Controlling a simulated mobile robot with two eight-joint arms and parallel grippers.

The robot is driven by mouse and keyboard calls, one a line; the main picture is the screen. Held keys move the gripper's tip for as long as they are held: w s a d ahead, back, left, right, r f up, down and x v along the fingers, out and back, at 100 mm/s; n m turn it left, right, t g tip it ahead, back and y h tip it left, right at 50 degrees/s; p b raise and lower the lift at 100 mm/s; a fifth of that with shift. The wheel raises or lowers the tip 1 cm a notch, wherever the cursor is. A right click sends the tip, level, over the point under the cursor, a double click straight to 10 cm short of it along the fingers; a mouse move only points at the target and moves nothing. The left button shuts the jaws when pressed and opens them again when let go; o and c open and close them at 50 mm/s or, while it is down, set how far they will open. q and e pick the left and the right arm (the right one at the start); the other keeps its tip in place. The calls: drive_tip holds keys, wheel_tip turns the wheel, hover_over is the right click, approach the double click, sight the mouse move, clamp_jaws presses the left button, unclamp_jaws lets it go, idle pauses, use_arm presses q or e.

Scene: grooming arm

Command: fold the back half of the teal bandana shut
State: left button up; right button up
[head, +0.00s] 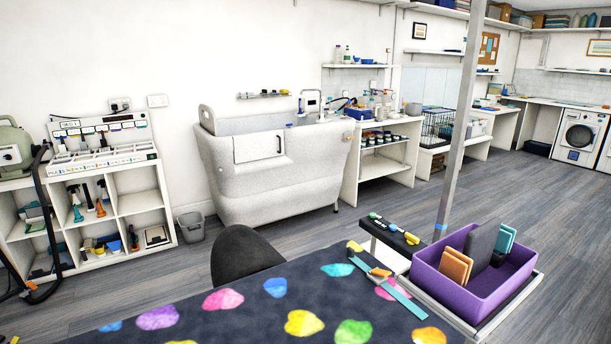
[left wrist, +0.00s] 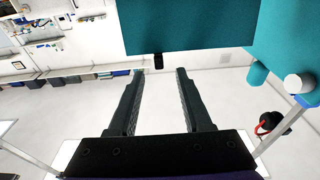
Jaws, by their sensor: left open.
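I cannot make out a teal bandana with certainty in either view. In the head view a thin teal strap (head: 402,296) lies across the near right part of the dark patterned table mat (head: 262,312). My left gripper (left wrist: 157,73) shows in the left wrist view; its two dark fingers are apart with nothing between them. Large flat teal surfaces fill the top of that view beyond the fingers; I cannot tell that they are cloth. Neither gripper shows in the head view.
A purple bin (head: 445,282) with orange, dark grey and teal items stands at the table's right. A silver post (head: 462,130) rises by it. A small black tray (head: 388,232) sits beyond the table edge. A dark rounded chair back (head: 240,255) stands behind the table.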

use_arm(q)
drive_tip(key=s+d+r+p, duration=0.2)
drive_tip(key=s+d, duration=0.1)
drive_tip(key=s, duration=0.2)
idle(0.5)
drive_tip(key=shift+s+d, duration=0.1)
drive_tip(key=b+v, duration=0.2)
drive_tip(key=v, duration=0.8)
drive_tip(key=shift+s, duration=0.3)
drive_tip(key=shift+d, duration=0.1)
idle(0.4)
